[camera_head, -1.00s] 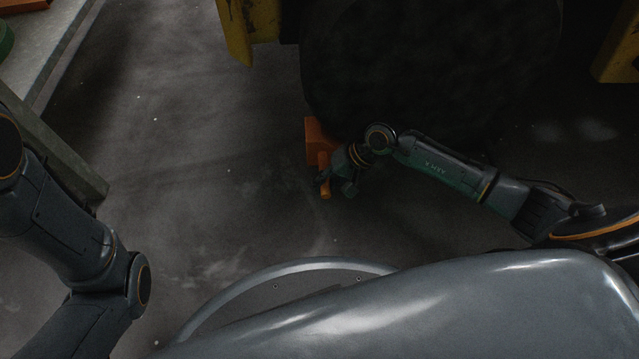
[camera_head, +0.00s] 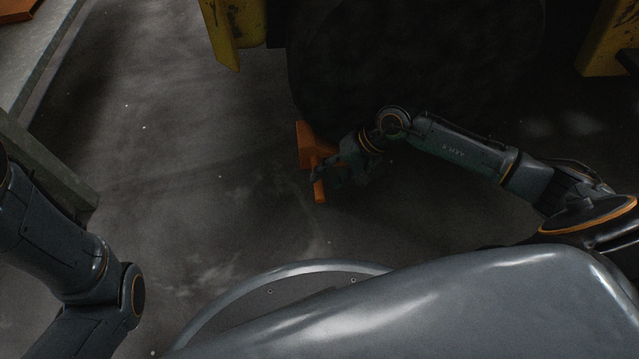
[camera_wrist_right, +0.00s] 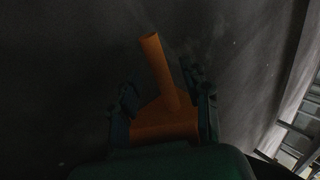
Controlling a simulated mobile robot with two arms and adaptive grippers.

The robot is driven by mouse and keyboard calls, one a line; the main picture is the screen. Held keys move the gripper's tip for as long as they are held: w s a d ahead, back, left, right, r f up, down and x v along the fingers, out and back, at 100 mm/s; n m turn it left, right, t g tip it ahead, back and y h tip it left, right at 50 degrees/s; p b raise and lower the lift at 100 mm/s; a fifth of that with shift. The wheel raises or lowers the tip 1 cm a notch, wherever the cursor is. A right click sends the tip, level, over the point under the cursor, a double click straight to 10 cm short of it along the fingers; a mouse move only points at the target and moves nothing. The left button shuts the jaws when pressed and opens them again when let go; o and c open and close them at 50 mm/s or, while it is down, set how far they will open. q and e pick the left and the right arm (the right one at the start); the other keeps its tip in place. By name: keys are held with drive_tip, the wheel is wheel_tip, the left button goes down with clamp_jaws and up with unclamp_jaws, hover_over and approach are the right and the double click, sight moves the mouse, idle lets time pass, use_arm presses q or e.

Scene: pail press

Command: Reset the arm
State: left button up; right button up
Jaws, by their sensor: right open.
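My right gripper (camera_head: 330,176) is low over the floor beside the dark wheel, with its fingers apart. An orange block with an orange handle (camera_head: 319,188) is right at its fingertips. In the right wrist view the orange handle (camera_wrist_right: 160,70) lies between the two open fingers (camera_wrist_right: 163,100), and the wider orange block (camera_wrist_right: 168,122) sits behind it, partly hidden by the gripper body. I cannot tell whether the fingers touch it. My left arm shows at the lower left of the head view, but its gripper is out of the frame.
A large dark wheel (camera_head: 400,60) stands just behind the orange block. Yellow machine parts (camera_head: 222,32) flank it at the top. A grey bench (camera_head: 45,50) stands at the far left. The grey floor (camera_head: 190,170) between bench and wheel is clear.

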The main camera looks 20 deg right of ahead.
drive_tip(key=v, duration=0.6)
drive_tip(key=shift+r, duration=0.3)
